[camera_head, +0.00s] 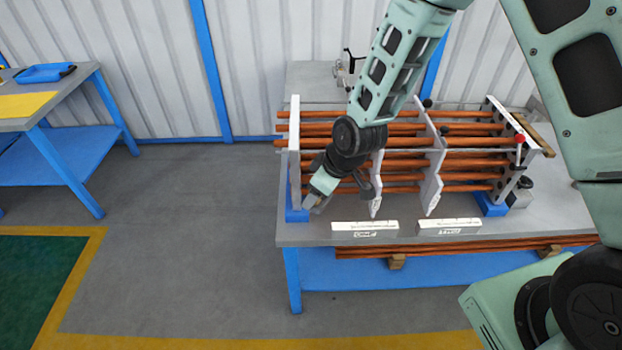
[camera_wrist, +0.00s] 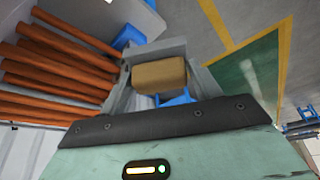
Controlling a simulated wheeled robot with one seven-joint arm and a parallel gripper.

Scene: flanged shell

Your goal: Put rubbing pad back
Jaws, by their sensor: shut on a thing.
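My gripper (camera_head: 312,202) is at the left end of the tube bundle, low over the front left corner of the grey-topped table. In the wrist view my gripper (camera_wrist: 160,60) is shut on a tan, block-shaped pad (camera_wrist: 159,76), which sits between its grey fingers. The pad cannot be made out clearly in the head view. The copper tubes (camera_head: 405,165) run through upright white plates (camera_head: 435,160); their ends also show in the wrist view (camera_wrist: 50,75), left of the pad.
Two white labelled blocks (camera_head: 365,227) (camera_head: 450,226) lie along the table's front edge (camera_head: 300,236). Blue blocks sit under the end plates. At far left, a second table (camera_head: 20,122) carries a blue tray (camera_head: 45,73) and a yellow mat (camera_head: 25,103). The floor between is clear.

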